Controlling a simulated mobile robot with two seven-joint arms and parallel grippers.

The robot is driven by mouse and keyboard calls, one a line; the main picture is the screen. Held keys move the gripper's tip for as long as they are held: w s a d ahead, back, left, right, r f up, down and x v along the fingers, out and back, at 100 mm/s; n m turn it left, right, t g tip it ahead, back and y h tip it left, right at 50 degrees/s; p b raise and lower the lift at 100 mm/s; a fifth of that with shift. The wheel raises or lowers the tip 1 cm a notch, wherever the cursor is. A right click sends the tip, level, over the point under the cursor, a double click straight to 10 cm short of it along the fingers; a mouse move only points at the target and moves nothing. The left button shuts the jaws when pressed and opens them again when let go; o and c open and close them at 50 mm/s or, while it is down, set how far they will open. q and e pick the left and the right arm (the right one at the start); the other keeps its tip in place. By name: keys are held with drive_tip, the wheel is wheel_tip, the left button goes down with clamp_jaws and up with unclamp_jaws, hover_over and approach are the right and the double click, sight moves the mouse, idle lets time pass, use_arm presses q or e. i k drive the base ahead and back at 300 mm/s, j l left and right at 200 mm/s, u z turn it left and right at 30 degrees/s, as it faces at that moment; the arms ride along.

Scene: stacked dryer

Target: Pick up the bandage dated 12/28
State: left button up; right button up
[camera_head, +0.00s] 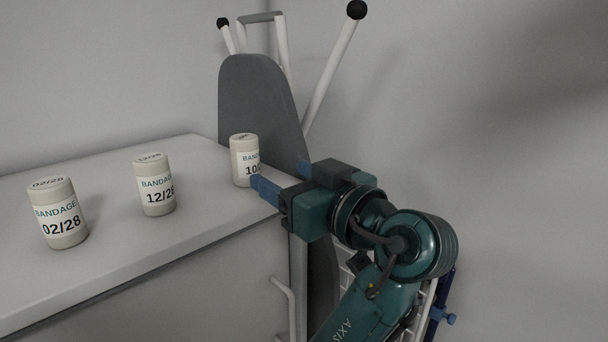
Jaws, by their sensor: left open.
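The bandage dated 12/28 (155,185) is a cream cylinder with a white label, upright on the white surface in the middle of a loose row. The bandage marked 02/28 (60,215) stands to its left, nearer the front edge. A third bandage (243,158) stands to its right; its label starts with 10 and the rest is hidden by a finger. My left gripper (283,178) has blue fingertips and is open and empty. It is right of the 12/28 bandage, apart from it, close to the third bandage. My right gripper is not in view.
The bandages stand on a white top (105,248) with a front edge and a right end near my gripper. A grey ironing board (258,100) with white legs leans by the wall behind. The surface between the 12/28 and third bandages is clear.

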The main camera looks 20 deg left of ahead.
sight(152, 170)
drive_tip(key=k+l, duration=0.15)
drive_tip(key=l, duration=0.25)
drive_tip(key=k+l, duration=0.1)
drive_tip(key=l, duration=0.3)
drive_tip(key=k+l, duration=0.15)
drive_tip(key=l, duration=0.25)
drive_tip(key=k+l, duration=0.15)
drive_tip(key=l, duration=0.25)
drive_tip(key=k+l, duration=0.15)
drive_tip(key=l, duration=0.25)
